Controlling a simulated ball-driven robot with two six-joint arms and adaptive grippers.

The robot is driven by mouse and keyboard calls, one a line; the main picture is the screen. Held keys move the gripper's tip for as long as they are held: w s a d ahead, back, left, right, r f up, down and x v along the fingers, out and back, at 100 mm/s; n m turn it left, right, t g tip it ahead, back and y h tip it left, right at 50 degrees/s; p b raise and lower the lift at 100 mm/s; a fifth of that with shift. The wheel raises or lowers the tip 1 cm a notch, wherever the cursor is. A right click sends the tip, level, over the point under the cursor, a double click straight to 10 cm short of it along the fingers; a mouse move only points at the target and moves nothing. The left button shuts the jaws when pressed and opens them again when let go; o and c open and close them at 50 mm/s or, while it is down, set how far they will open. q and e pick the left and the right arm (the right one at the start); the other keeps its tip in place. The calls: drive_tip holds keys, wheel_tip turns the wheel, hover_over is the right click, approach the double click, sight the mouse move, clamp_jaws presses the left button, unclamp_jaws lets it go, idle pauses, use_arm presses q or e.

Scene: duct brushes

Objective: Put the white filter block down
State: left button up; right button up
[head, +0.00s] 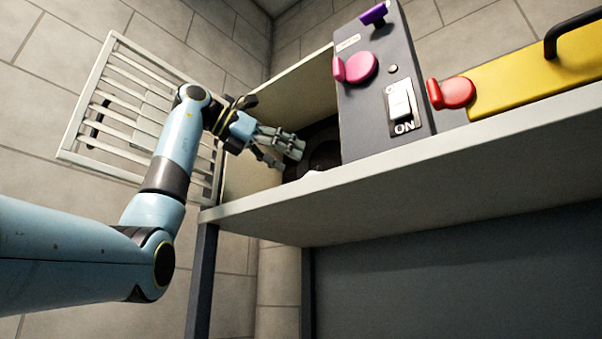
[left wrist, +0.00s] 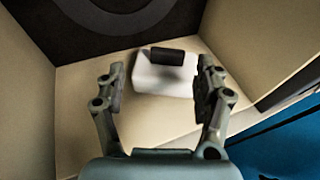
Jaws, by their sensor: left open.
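The white filter block (left wrist: 149,80) has a dark handle (left wrist: 168,57) on top. In the left wrist view it sits on the tan floor (left wrist: 150,115) of the compartment, in front of the dark back wall with its round ring. In the head view only a small white piece (head: 313,174), likely the block, shows above the shelf edge. My left gripper (left wrist: 161,82) is open, its fingers apart on either side of the view with the block beyond and between them. It also shows in the head view (head: 284,153), reaching into the compartment. My right gripper is not in view.
A grey panel (head: 372,95) with a pink knob, a purple knob and a white ON switch (head: 400,100) bounds the compartment on the right. A slatted white grille (head: 125,105) stands open at left. A red knob (head: 457,93) and yellow panel (head: 540,70) are further right.

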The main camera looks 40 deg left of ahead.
use_arm(q)
drive_tip(key=b+v, duration=0.1)
drive_tip(key=v, duration=0.6)
idle(0.5)
